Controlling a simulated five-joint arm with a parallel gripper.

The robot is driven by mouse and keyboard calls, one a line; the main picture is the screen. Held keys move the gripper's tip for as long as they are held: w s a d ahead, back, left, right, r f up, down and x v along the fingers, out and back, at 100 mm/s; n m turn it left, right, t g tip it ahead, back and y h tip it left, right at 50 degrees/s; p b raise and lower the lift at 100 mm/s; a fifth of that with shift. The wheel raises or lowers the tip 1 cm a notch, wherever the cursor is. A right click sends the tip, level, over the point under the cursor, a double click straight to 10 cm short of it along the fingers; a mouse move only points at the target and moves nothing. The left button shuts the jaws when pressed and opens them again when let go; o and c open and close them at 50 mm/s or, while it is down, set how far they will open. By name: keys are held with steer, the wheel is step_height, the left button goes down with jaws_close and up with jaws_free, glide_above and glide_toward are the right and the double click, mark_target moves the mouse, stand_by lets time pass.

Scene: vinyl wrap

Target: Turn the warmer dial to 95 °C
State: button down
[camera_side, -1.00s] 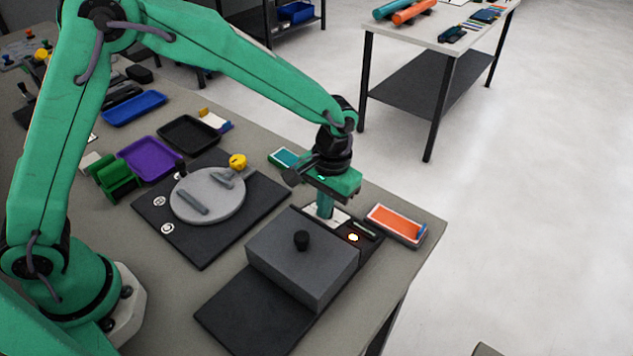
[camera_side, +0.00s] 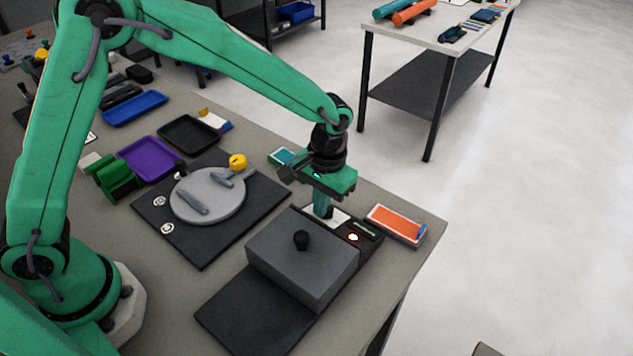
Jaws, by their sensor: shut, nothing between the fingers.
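Behind the box is a dark control strip (camera_side: 368,232) with a lit orange lamp (camera_side: 353,237) and a white panel (camera_side: 341,217). My gripper (camera_side: 321,212) points down over the white panel, just behind the box. Its fingers are together with nothing between them. The fingertips and part of the panel are hidden by the box and fingers. I cannot make out a dial there, its setting, or whether the fingers touch anything.
An orange-topped tray (camera_side: 395,222) is close to the right of the strip. A teal box (camera_side: 283,156) lies behind my gripper. A grey disc (camera_side: 207,194) on a dark mat stands to the left. A dark mat (camera_side: 250,312) extends in front of the warmer.

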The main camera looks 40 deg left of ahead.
mark_target(331, 209)
steer(key=shift+w+a, duration=0.15)
steer(key=shift+a, duration=0.55)
stand_by(0.5)
steer(key=shift+s+a+r, duration=0.1)
steer(key=shift+s+a, duration=0.05)
steer(key=shift+s, duration=0.2)
steer(key=shift+r, duration=0.1)
steer(key=shift+w+r, duration=0.35)
steer(key=shift+r, duration=0.55)
steer(key=shift+w+r, duration=0.3)
steer(key=shift+r, duration=0.65)
steer(key=shift+w+r, duration=0.35)
steer(key=shift+r, duration=0.55)
steer(key=shift+w+d+r, duration=0.2)
steer(key=shift+d, duration=0.45)
steer(key=shift+w+d+r, duration=0.15)
steer(key=shift+d, duration=0.45)
